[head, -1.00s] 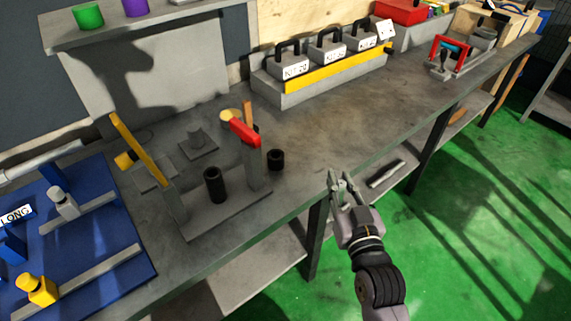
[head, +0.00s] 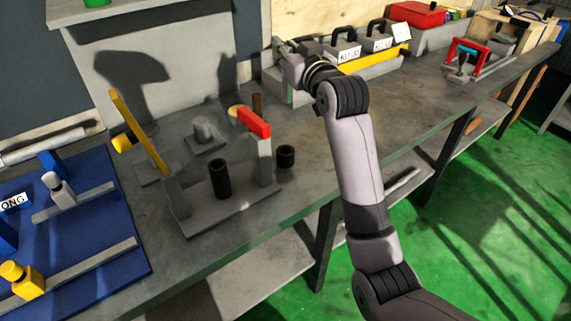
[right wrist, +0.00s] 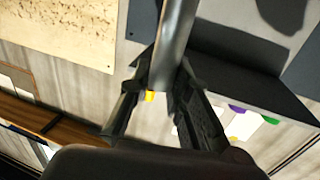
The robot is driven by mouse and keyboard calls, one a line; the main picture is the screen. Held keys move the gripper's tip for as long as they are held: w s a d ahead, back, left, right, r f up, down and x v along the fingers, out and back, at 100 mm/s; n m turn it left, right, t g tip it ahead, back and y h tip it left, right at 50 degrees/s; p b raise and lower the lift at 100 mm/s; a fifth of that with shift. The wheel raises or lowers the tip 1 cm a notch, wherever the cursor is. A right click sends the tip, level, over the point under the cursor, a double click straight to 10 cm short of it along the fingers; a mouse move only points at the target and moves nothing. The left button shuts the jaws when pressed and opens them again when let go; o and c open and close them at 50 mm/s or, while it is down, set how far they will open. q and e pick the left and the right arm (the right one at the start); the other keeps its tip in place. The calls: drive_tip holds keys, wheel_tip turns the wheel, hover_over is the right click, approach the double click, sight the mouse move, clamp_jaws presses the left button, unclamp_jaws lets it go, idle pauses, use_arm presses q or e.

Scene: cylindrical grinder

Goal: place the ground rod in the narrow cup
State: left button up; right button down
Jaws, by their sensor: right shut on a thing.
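My right gripper (right wrist: 172,88) is shut on a grey rod (right wrist: 175,40), which runs from between its fingers to the top of the right wrist view. In the head view the right gripper (head: 284,55) is above the back of the bench, by the left end of the kit rack; I cannot make out the rod there. Two black cups show, and I cannot tell which is the narrow one. A taller, slim black cup (head: 219,180) stands upright on the grey fixture. A shorter black cup (head: 286,156) stands on the bench to its right. My left gripper is out of view.
The grey fixture has a post with a red block (head: 254,123) and a yellow bar (head: 138,130). A blue board (head: 85,240) lies at left. The kit rack (head: 368,62) stands at the back. The bench (head: 320,165) is bare right of the short cup.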

drive_tip(key=shift+a+r, duration=0.15)
wheel_tip(320, 180, down, 19)
drive_tip(key=shift+f, duration=0.2)
drive_tip(key=shift+w+f, duration=0.1)
idle(0.3)
drive_tip(key=c, duration=1.5)
unclamp_jaws()
drive_tip(key=v, duration=1.2)
